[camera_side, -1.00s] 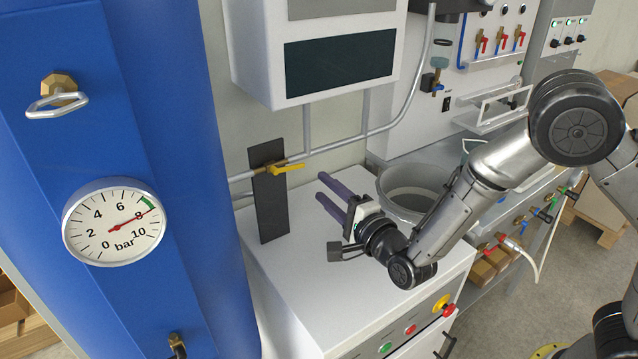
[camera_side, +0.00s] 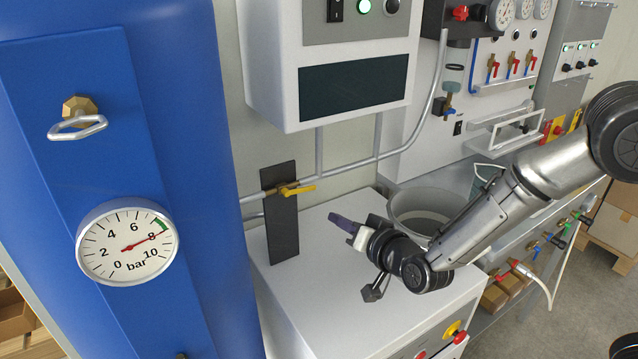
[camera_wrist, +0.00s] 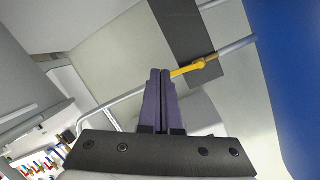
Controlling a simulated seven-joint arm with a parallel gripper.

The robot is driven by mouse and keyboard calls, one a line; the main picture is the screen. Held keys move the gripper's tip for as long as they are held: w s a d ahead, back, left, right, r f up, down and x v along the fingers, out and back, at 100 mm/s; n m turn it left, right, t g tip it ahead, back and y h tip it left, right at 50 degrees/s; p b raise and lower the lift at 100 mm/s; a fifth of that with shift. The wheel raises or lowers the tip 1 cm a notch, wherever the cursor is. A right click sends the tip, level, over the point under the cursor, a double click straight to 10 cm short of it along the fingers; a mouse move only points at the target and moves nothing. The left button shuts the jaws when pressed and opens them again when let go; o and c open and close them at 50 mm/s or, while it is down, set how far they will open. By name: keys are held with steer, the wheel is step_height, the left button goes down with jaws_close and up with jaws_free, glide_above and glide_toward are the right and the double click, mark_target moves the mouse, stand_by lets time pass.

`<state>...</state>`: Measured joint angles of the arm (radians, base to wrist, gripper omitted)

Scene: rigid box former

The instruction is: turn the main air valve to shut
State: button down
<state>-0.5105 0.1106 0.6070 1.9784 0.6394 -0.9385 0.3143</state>
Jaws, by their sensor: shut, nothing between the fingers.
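The main air valve has a yellow lever (camera_side: 298,189) on a brass body on the grey pipe, in front of a dark upright plate (camera_side: 283,226). The lever points right, roughly along the pipe. It also shows in the wrist view (camera_wrist: 187,70), just right of my fingertips. My gripper (camera_side: 334,218) is shut and empty, its purple fingers together, to the right of and below the lever in the side view. In the wrist view the fingertips (camera_wrist: 160,73) lie close to the lever's free end; I cannot tell whether they touch.
A blue tank (camera_side: 180,130) with a pressure gauge (camera_side: 127,243) reading about 8 bar stands at left. A white cabinet (camera_side: 325,285) lies below the gripper, with a grey round bin (camera_side: 425,205) behind. A control box (camera_side: 350,50) hangs above the pipe.

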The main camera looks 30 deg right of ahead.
step_height(320, 180, up, 5)
steer(key=n, duration=0.5)
step_height(320, 180, up, 3)
glide_above(299, 190)
steer(key=s+d, duration=0.2)
steer(key=d, duration=0.2)
steer(key=shift+s+a+f+n+y, duration=0.1)
steer(key=shift+a+f+n+y, duration=0.1)
steer(key=shift+f, duration=0.8)
steer(key=shift+a+f+n+y, duration=0.1)
steer(key=shift+a+f+y, duration=0.1)
steer(key=shift+f, duration=0.75)
